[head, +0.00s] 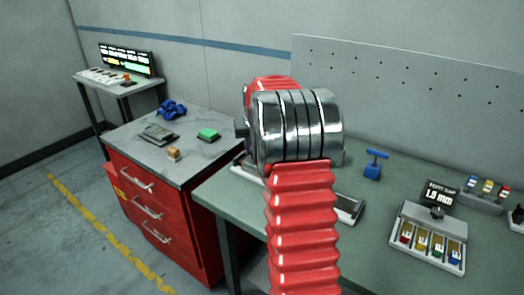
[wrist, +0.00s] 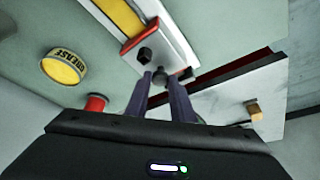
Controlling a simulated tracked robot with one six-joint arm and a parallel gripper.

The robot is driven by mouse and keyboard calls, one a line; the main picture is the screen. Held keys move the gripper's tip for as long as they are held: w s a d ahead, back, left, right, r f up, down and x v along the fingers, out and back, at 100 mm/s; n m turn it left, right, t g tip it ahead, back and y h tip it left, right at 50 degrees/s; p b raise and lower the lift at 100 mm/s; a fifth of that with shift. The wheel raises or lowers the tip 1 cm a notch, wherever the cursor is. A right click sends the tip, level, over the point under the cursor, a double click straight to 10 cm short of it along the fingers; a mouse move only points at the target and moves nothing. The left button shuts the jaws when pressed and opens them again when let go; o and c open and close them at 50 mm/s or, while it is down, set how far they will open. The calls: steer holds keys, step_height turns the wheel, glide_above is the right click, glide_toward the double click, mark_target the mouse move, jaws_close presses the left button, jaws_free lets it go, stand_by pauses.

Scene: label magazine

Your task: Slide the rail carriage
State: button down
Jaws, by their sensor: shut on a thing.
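The rail carriage (wrist: 168,44) shows in the wrist view as a pale block with red edges, a dark hex knob and a round grey knob. In the head view my arm hides the gripper and the carriage; only ends of the rail (head: 350,209) show.
In the wrist view a yellow grease tin (wrist: 64,67) and a red cylinder (wrist: 95,104) lie beside the rail. A red drawer cabinet (head: 150,205) adjoins the bench left.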

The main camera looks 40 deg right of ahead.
steer(key=shift+w, duration=0.15)
steer(key=c, duration=1.5)
jaws_free()
steer(key=shift+c, duration=0.2)
steer(key=v, duration=1.3)
steer(key=shift+r, duration=0.3)
steer(key=shift+a+f, duration=0.1)
steer(key=shift+a, duration=0.05)
